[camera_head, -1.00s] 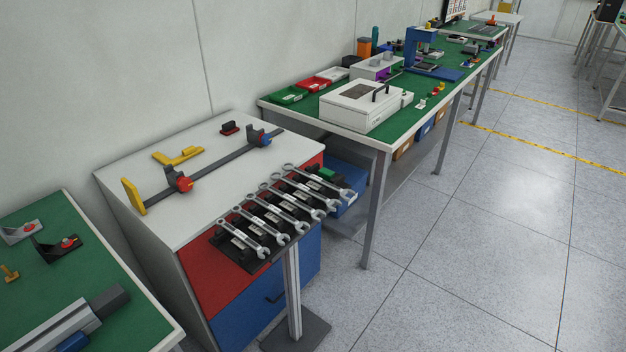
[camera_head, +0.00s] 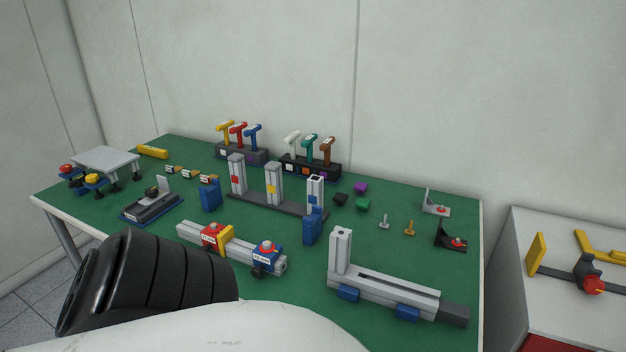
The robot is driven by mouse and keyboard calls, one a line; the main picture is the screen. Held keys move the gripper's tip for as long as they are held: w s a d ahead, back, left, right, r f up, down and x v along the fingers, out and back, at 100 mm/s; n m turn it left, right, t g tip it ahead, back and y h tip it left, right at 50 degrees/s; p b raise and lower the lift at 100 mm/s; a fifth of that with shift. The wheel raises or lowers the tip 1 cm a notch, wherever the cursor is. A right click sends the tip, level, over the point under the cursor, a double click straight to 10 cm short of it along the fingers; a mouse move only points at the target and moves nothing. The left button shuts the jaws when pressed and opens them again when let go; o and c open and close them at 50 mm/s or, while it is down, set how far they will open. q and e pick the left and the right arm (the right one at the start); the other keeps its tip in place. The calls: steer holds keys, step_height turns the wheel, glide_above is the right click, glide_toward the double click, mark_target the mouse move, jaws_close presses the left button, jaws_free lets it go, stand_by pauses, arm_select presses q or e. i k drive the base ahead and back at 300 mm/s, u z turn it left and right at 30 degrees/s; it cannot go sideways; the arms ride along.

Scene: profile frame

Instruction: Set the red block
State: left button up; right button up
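A red block (camera_head: 211,236) with a white label and a round knob on top sits on a grey aluminium profile (camera_head: 190,231) lying on the green table. A yellow block (camera_head: 226,240) is right beside it on the right. A blue block (camera_head: 267,253) with a label and a similar knob is on the same profile near its right end. The profile's lower left side is close to my own black ribbed arm part in the picture. Neither of my grippers is in view.
The green table (camera_head: 150,243) also holds upright profiles (camera_head: 273,184), T-handled tools (camera_head: 238,134), a long profile assembly (camera_head: 384,289), small brackets (camera_head: 437,204) and a grey raised plate (camera_head: 106,160). A white cabinet top (camera_head: 560,293) stands to the right, beyond a gap.

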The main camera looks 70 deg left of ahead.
mark_target(209, 240)
steer(key=u, duration=2.8)
steer(key=k, duration=0.45)
steer(key=u, duration=0.7)
steer(key=i, duration=0.75)
steer(key=z, duration=0.25)
